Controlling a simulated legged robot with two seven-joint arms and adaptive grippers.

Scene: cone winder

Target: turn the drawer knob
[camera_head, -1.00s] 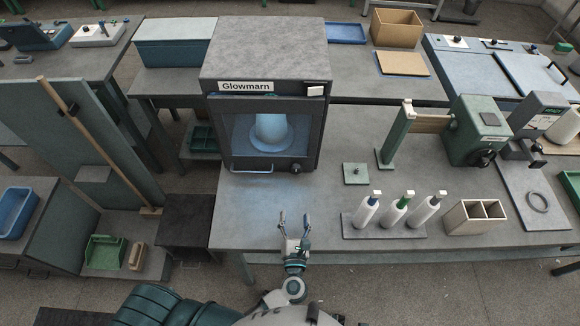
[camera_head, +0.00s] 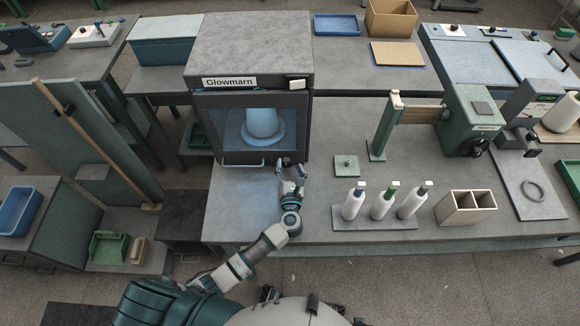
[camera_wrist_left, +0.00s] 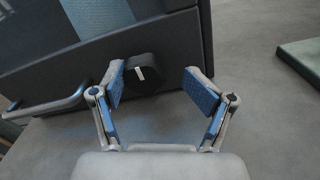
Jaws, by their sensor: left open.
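The knob (camera_wrist_left: 143,72), black and round with a white mark, sits low on the front of the dark Glowmarn cabinet (camera_head: 252,45). My left gripper (camera_head: 291,172) is at the cabinet's lower right front corner and partly hides the knob in the head view. In the left wrist view the left gripper (camera_wrist_left: 157,82) is open, its blue-padded fingers on either side of the knob. The knob looks nearer the left finger; contact cannot be told. My right gripper is not in view.
A bar handle (camera_wrist_left: 47,104) lies left of the knob on the cabinet front. A small green plate (camera_head: 346,166) and a rack (camera_head: 374,224) with white bottles stand to the right on the grey bench. Bench surface in front of the cabinet is clear.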

